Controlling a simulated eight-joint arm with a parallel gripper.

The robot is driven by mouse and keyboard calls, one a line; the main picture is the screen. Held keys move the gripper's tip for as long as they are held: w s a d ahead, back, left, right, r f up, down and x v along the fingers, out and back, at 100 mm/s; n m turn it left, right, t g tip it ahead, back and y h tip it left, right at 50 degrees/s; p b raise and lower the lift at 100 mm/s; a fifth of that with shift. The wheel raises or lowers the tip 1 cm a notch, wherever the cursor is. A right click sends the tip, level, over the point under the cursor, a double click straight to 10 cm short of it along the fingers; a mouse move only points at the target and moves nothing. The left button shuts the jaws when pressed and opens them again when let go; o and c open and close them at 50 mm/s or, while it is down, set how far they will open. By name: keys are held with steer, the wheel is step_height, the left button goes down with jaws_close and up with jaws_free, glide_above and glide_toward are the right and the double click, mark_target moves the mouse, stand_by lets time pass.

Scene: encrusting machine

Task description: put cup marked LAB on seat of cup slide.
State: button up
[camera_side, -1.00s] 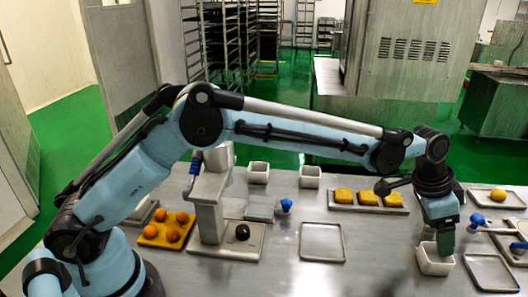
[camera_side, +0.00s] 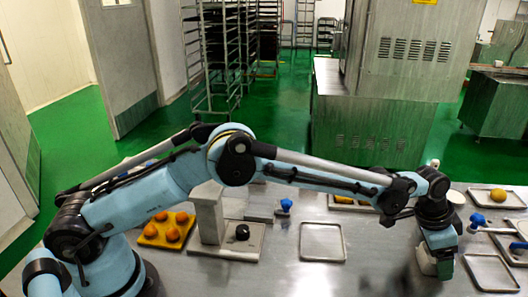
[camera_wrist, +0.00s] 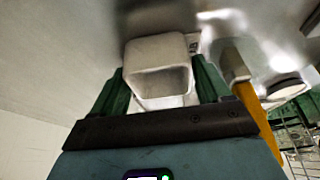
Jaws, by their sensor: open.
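A white square cup (camera_side: 426,262) stands on the steel table at the right front, partly hidden by my gripper (camera_side: 441,266). In the wrist view the cup (camera_wrist: 160,50) sits between the two green fingers of my gripper (camera_wrist: 160,86), its open mouth facing the camera. The fingers are open, one on each side of the cup. I cannot read any mark on it. A blue-knobbed part (camera_side: 285,206) stands on the table near the grey column; I cannot tell whether it belongs to the cup slide.
An empty tray (camera_side: 322,242) lies left of the cup and another (camera_side: 490,272) to its right. A yellow tray (camera_side: 150,240) holds several orange balls. A grey column (camera_side: 209,212) stands beside a black knob (camera_side: 242,232). Blue-handled parts (camera_side: 476,221) lie at the right.

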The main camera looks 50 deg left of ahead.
steer(key=c, duration=0.8)
